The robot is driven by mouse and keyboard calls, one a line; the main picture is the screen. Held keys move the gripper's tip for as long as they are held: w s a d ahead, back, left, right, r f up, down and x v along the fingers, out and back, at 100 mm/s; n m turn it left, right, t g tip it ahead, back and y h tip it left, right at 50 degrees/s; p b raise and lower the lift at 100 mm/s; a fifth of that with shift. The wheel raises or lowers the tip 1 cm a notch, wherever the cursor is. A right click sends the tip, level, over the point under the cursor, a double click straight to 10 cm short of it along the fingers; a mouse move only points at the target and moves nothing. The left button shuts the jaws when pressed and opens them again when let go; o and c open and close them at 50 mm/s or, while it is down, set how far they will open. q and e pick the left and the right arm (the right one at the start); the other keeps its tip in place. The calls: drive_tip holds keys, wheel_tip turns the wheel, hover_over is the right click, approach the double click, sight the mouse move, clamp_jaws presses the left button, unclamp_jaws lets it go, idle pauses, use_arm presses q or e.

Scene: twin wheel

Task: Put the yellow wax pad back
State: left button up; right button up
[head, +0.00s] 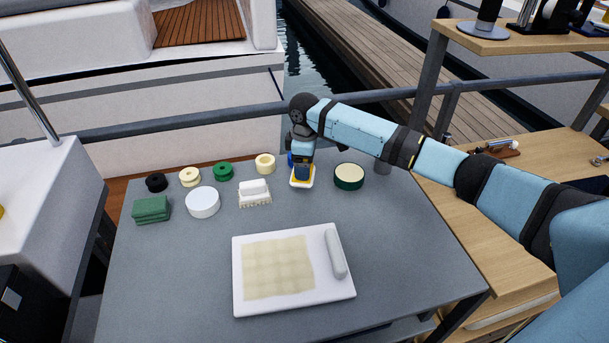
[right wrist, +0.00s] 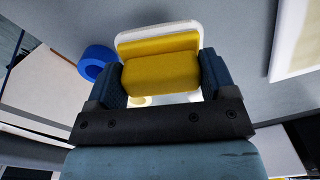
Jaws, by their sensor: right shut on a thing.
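The yellow wax pad (right wrist: 160,72) is between the two fingers of my right gripper (right wrist: 160,85), which is shut on it. A white rounded piece (right wrist: 158,28) shows just beyond the pad and around its edges; I cannot tell whether the pad touches it. In the head view my right gripper (head: 302,172) points down at the back of the grey table, and a yellow and white edge shows below its fingers. The fingers hide most of the pad there. My left gripper is not in view.
A blue ring (right wrist: 97,62) lies close beside the gripper. A green-rimmed round tin (head: 349,177) stands to its right and a white brush (head: 254,193) to its left. Rolls, a white disc (head: 202,202) and green pads (head: 151,209) are farther left. A white board (head: 293,306) lies in front.

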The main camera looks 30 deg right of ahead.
wheel_tip(320, 180, down, 5)
drive_tip(key=shift+r, duration=0.2)
drive_tip(key=shift+f, duration=0.1)
drive_tip(key=o, duration=0.8)
drive_tip(key=shift+o, duration=0.2)
wheel_tip(320, 180, up, 12)
drive_tip(key=shift+r, duration=0.15)
